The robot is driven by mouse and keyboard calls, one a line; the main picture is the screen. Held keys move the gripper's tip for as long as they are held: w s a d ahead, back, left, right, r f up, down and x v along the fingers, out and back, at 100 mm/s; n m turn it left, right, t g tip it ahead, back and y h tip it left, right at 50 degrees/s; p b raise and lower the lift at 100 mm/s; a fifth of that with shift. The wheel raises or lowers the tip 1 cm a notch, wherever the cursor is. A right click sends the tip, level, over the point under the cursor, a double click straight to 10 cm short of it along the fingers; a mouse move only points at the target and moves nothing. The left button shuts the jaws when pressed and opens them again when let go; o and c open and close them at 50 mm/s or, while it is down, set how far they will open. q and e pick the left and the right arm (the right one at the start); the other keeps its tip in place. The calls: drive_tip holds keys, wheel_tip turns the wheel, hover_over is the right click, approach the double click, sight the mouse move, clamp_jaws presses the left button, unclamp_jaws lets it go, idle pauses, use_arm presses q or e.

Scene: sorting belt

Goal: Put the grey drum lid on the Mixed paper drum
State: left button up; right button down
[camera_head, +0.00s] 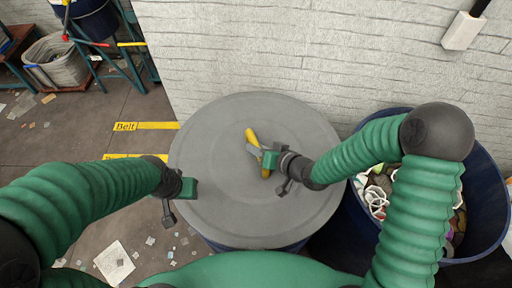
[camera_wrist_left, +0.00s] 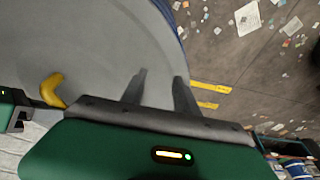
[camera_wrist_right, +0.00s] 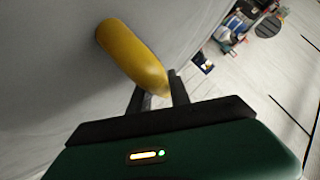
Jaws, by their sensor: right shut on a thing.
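The grey drum lid (camera_head: 235,215) is a wide flat disc with a yellow handle (camera_head: 252,138) in its middle. It lies over a blue drum (camera_head: 262,246), whose wall shows only below the lid's near edge. I cannot tell whether the lid sits flush on the rim, and no drum label is readable. My right gripper (camera_head: 264,160) is shut on the yellow handle, which also shows between its fingers in the right wrist view (camera_wrist_right: 132,55). My left gripper (camera_head: 178,200) is at the lid's left edge; its fingers stand apart and empty in the left wrist view (camera_wrist_left: 158,92).
An open blue drum (camera_head: 487,205) full of mixed scraps stands close on the right. A pale brick wall (camera_head: 260,45) is right behind the lid. A grey basket (camera_head: 55,62) and a teal stand (camera_head: 125,65) are at the back left. Scraps of paper litter the floor.

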drive_tip(key=shift+a, duration=0.1)
drive_tip(key=shift+a+f, duration=0.1)
drive_tip(key=shift+a, duration=0.1)
drive_tip(key=c, duration=1.4)
unclamp_jaws()
drive_tip(key=shift+o, duration=1.3)
drive_tip(key=shift+d, duration=0.15)
